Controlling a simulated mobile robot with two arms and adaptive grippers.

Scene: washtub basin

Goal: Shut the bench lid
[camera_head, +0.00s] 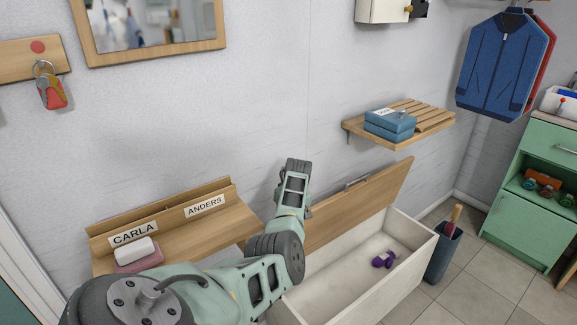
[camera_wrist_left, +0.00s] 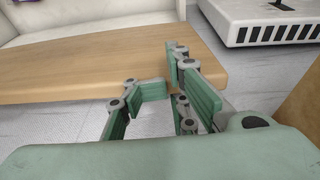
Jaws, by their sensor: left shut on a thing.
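The bench (camera_head: 392,277) is a pale open box at the lower middle of the head view. Its wooden lid (camera_head: 362,202) stands raised and tilted back near the wall. A purple item (camera_head: 383,259) lies inside the box. My left arm reaches in from the bottom left to the lid's left side; the fingertips are hard to make out there. In the left wrist view, my left gripper (camera_wrist_left: 166,86) is shut on the edge of the lid (camera_wrist_left: 90,68), with a finger on either side. The box interior shows beyond the lid. My right gripper is not in view.
A wall shelf with a blue box (camera_head: 390,123) is above the lid. A name-labelled wooden shelf (camera_head: 205,225) is on the left, with a soap-like block (camera_head: 135,252). A dark bin (camera_head: 443,254) stands right of the bench. Floor tiles beyond it are clear.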

